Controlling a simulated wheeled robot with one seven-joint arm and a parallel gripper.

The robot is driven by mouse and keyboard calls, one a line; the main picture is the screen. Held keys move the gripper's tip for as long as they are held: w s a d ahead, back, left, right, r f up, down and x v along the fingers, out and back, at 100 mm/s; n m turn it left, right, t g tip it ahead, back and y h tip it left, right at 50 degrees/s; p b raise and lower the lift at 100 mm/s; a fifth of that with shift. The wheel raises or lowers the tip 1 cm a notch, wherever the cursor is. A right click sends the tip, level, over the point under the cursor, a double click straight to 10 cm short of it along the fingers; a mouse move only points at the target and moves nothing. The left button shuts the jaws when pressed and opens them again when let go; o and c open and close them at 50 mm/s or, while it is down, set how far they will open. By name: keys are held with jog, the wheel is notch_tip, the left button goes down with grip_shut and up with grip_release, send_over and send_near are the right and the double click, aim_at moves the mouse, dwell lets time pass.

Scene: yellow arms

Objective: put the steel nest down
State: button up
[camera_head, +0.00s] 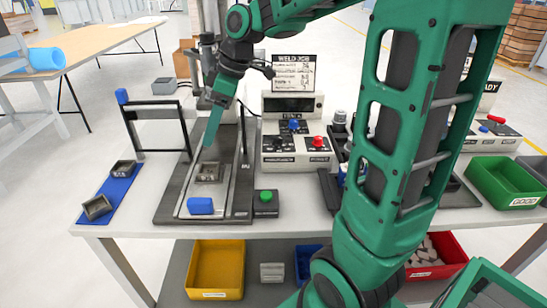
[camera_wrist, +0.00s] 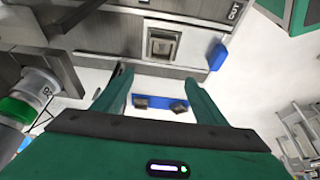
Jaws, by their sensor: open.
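A square grey metal piece with a hollow centre, which looks like the steel nest (camera_head: 208,172), sits on the long flat fixture (camera_head: 242,190) left of centre on the bench. The wrist view shows it too (camera_wrist: 162,46), lying flat just beyond my fingertips. My gripper (camera_wrist: 160,74) is open, with nothing between its fingers. In the head view my green gripper (camera_head: 214,124) hangs above the far part of the fixture, apart from the piece. Two similar small grey pieces lie on a blue mat (camera_head: 112,194) at the left; one (camera_head: 97,207) is near, the other (camera_head: 123,168) farther back.
A blue block (camera_head: 200,206) is at the fixture's front end. A green button box (camera_head: 266,203) stands to its right. A control panel (camera_head: 297,150) stands behind. A dark frame (camera_head: 153,106) rises at the left. A green bin (camera_head: 507,182) is at the far right.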

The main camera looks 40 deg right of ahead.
jog(key=s+d+f+m+g+h, duration=0.1)
jog(key=s+d+m, duration=0.3)
jog(key=s, duration=0.5)
jog(key=s+d+f+m+g+h, duration=0.1)
jog(key=s+d+f+m, duration=0.3)
jog(key=s+m, duration=0.3)
jog(key=s+d+f+m+h, duration=0.1)
jog(key=s+d+f+m, duration=0.2)
jog(key=s, duration=0.9)
jog(key=d+m, duration=0.2)
jog(key=m, duration=0.1)
jog(key=shift+s+d+g, duration=0.25)
jog(key=shift+s+g, duration=0.15)
jog(key=shift+w+f+h, duration=0.25)
jog(key=shift+w+h, duration=0.05)
jog(key=shift+w, duration=0.3)
